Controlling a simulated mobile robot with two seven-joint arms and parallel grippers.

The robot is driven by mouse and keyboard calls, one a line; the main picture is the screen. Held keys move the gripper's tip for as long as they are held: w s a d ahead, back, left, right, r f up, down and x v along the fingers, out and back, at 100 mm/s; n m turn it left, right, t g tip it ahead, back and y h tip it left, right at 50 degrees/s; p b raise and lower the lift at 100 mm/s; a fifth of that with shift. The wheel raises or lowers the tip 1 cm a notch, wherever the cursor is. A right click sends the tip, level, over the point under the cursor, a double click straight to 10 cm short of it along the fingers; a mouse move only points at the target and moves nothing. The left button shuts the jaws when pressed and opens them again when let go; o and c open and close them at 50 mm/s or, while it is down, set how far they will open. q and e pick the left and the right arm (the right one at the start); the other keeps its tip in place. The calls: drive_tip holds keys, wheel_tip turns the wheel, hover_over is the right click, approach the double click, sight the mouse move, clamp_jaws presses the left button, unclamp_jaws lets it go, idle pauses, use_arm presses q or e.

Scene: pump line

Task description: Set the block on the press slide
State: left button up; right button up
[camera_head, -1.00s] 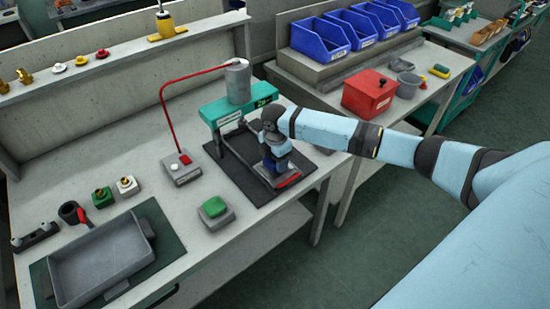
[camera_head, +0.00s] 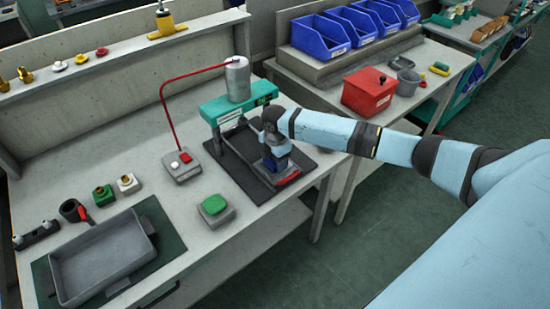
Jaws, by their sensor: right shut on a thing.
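My right gripper (camera_head: 274,157) points down over the front part of the press slide and is shut on a small, dark blue block (camera_head: 279,164). The fingers and wrist hide much of the block. It sits low at the slide; I cannot tell if it touches it. The press slide (camera_head: 290,181) is a dark tray with a red front edge, on a black mat. Behind it stands the press (camera_head: 237,82), with a teal frame and a grey cylinder on top. My left gripper is not in view.
A red box (camera_head: 368,92) stands on the bench behind.

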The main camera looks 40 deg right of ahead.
drive_tip(key=shift+f, duration=0.1)
idle(0.7)
drive_tip(key=o, duration=1.4)
drive_tip(key=shift+r+p, duration=0.7)
drive_tip(key=shift+p, duration=0.1)
drive_tip(key=shift+r, duration=0.3)
wheel_tip(320, 180, up, 5)
drive_tip(key=p, duration=0.6)
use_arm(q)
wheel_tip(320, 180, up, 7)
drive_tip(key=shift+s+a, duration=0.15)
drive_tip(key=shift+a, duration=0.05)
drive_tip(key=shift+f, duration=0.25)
